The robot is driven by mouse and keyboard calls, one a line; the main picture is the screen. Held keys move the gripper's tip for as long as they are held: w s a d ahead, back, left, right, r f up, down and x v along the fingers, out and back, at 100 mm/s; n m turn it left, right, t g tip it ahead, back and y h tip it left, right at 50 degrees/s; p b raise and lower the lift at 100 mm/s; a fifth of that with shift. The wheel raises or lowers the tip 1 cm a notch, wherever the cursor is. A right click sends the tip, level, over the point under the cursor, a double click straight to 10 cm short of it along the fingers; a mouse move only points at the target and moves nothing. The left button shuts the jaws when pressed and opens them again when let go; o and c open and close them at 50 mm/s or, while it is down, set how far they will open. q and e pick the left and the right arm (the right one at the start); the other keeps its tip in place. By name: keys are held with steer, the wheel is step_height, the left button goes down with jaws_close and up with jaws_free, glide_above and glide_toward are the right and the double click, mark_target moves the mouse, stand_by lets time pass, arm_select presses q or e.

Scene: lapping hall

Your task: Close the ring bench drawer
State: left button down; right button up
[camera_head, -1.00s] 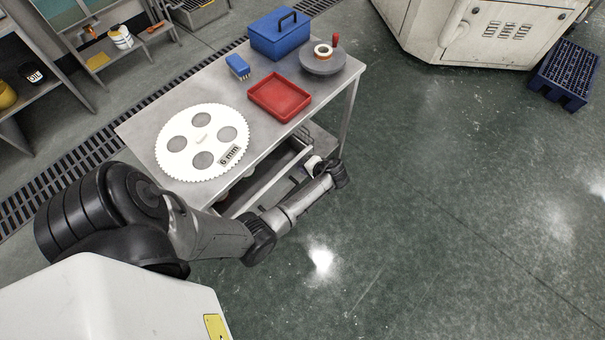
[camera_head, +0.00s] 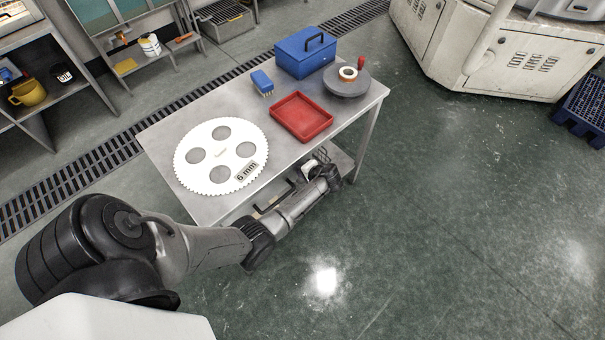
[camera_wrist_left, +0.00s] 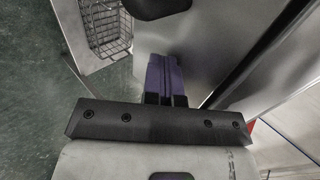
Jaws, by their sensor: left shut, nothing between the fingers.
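The ring bench (camera_head: 150,140) is a grey metal table left of centre in the head view. Its drawer (camera_head: 270,200) is under the front edge, with a dark handle; my left arm covers much of it, so I cannot tell whether it is fully flush. My left arm reaches along the bench front, with its wrist near the right front leg. My left gripper (camera_wrist_left: 165,75) is shut and empty, its purple-and-black fingers beside a smooth grey metal surface in the left wrist view. I cannot tell whether they touch it. My right gripper is not in view.
On the bench are a white toothed disc (camera_head: 221,158), red tray (camera_head: 302,117), blue box (camera_head: 305,55), blue brush (camera_head: 262,82) and round grey plate (camera_head: 346,82). A wire basket (camera_wrist_left: 104,28) is close to the left gripper.

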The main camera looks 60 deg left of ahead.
arm_select(q)
steer(key=shift+s+a+f, duration=0.1)
steer(key=d+f+p+v, duration=0.1)
steer(key=v, duration=0.5)
steer(key=d+f+p+v, duration=0.1)
steer(key=p+v, duration=0.1)
steer(key=v, duration=0.5)
steer(key=shift+w, duration=0.3)
steer(key=shift+d, duration=0.1)
